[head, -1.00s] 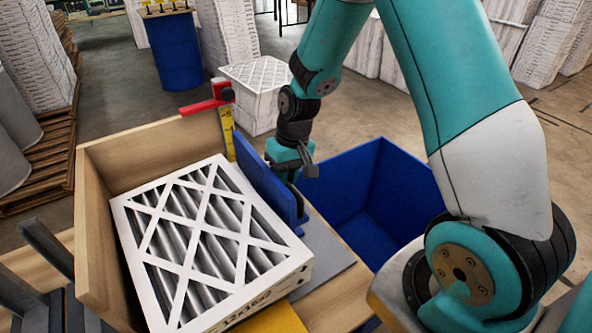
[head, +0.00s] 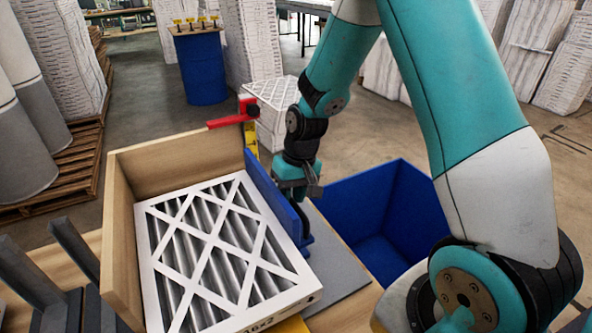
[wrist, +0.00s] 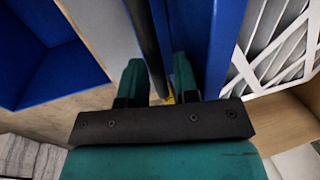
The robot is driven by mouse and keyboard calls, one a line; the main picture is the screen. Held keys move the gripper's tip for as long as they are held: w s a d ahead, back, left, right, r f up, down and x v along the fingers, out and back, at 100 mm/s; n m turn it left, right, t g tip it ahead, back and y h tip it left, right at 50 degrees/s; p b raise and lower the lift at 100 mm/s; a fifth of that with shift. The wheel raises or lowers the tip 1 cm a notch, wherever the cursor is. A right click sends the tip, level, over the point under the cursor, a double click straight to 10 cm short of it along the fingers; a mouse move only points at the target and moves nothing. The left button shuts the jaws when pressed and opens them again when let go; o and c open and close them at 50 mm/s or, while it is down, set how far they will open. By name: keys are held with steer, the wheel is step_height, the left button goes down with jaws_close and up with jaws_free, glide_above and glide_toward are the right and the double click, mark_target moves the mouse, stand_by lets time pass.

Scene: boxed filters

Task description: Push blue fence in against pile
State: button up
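The blue fence (head: 279,197) stands upright along the right side of the pile of white-framed pleated filters (head: 215,245). In the head view it looks close against the pile, but whether it touches along its whole length cannot be told. My gripper (head: 302,205) is on the fence's right side, at its dark handle. In the wrist view the two teal fingers of my gripper (wrist: 158,78) stand a little apart with the dark handle bar (wrist: 150,45) between them. The blue fence (wrist: 222,45) is just right of them there, and the filters (wrist: 275,45) lie beyond it.
A wooden box wall (head: 180,150) bounds the pile at the back and left. A red and yellow gauge (head: 240,120) stands at the fence's far end. A blue bin (head: 355,205) is open to the right. A grey plate (head: 335,262) lies between fence and bin.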

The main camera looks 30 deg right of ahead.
steer(key=d+r+b, duration=0.1)
steer(key=d+r, duration=0.2)
steer(key=r, duration=1.3)
steer(key=shift+s+d+r, duration=0.15)
steer(key=shift+r, duration=0.15)
